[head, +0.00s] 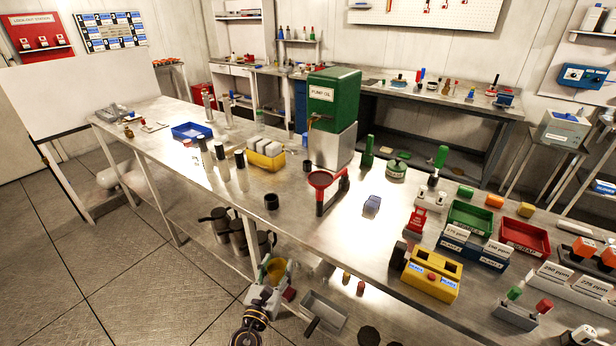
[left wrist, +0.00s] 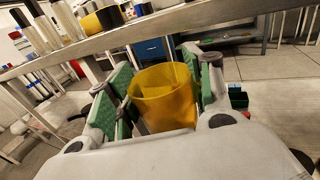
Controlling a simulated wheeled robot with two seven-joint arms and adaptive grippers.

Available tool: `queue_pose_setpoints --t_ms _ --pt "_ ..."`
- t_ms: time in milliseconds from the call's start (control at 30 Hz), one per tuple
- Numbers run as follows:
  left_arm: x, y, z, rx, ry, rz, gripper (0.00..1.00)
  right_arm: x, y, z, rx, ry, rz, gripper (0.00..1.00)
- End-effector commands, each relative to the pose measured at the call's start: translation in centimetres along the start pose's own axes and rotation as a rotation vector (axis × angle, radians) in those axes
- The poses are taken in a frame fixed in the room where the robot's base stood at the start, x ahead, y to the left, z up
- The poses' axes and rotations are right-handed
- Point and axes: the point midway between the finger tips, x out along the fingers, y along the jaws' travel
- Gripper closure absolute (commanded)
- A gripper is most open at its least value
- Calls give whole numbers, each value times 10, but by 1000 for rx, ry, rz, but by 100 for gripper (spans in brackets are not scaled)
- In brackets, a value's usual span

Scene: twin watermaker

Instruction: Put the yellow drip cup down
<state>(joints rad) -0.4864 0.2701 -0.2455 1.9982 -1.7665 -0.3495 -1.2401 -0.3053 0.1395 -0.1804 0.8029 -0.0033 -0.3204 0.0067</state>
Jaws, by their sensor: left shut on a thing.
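The yellow drip cup (head: 277,268) is an open, translucent amber-yellow cup. My left gripper (head: 272,274) is shut on it in front of the long steel table's near edge. In the left wrist view the cup (left wrist: 163,98) sits between the green finger pads (left wrist: 160,92), its rim tilted. The steel table (head: 325,240) stands beyond the cup, and its edge crosses above the cup in the wrist view. My right gripper is not seen.
Tall bottles stand left; a yellow station (head: 432,278) and trays stand right. Dark pots (head: 235,236) sit below.

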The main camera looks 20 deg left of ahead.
Motion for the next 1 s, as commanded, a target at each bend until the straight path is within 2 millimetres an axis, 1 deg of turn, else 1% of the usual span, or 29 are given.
queue_pose_setpoints --t_ms 167,433,1000 --pt "0 0 0 0 0 0 72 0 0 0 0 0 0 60" --pt "6 0 11 -2 -1 0 72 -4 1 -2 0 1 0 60" --pt "26 8 48 -1 -2 -37 72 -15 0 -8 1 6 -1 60"
